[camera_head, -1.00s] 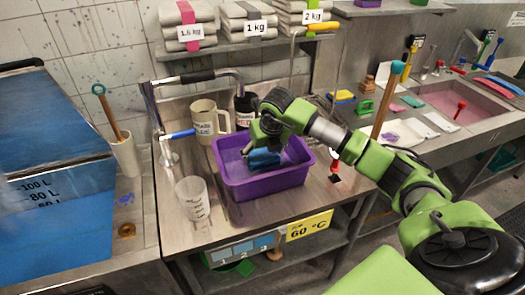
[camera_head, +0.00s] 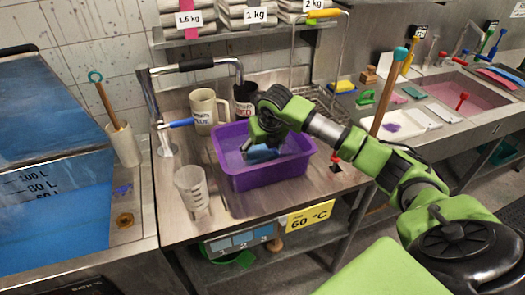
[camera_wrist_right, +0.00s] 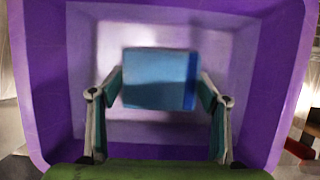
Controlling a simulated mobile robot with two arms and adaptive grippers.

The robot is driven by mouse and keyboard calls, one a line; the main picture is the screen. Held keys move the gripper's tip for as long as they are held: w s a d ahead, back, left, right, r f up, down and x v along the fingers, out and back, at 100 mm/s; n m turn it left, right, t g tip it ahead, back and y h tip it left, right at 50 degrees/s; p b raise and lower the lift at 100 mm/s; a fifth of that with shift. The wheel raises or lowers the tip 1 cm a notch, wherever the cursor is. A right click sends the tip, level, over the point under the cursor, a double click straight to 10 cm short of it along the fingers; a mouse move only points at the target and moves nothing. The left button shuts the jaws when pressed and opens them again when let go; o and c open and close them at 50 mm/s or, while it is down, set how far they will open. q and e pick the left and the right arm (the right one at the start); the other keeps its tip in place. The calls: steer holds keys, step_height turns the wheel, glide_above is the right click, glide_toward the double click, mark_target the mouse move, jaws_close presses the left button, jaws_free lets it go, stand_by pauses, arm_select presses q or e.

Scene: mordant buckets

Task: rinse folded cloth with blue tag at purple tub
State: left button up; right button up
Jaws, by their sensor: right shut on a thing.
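The folded cloth (camera_head: 262,154) is blue and lies inside the purple tub (camera_head: 268,180). In the right wrist view the cloth (camera_wrist_right: 155,79) is a flat square with a darker blue band, likely the tag (camera_wrist_right: 191,81), along its right edge. My right gripper (camera_head: 260,147) reaches down into the tub. In the wrist view its fingers (camera_wrist_right: 160,92) stand at the left and right sides of the cloth, shut on it. The tub (camera_wrist_right: 48,90) surrounds the cloth and fingers. My left gripper is not in view.
A clear measuring beaker (camera_head: 193,190) stands left of the tub. A teal-topped wooden stick (camera_head: 388,95) rises on the right. A blue vat (camera_head: 50,170) is far left.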

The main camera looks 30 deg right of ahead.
steer(key=shift+w+a, duration=0.15)
steer(key=shift+w, duration=0.05)
steer(key=shift+s+d, duration=0.5)
steer(key=shift+s, duration=0.25)
steer(key=shift+w+a+b, duration=0.45)
steer(key=shift+w+a, duration=0.05)
steer(key=shift+w, duration=0.3)
steer(key=shift+s+d, duration=0.1)
steer(key=shift+s, duration=0.05)
steer(key=shift+s+d, duration=0.35)
steer(key=shift+s, duration=0.25)
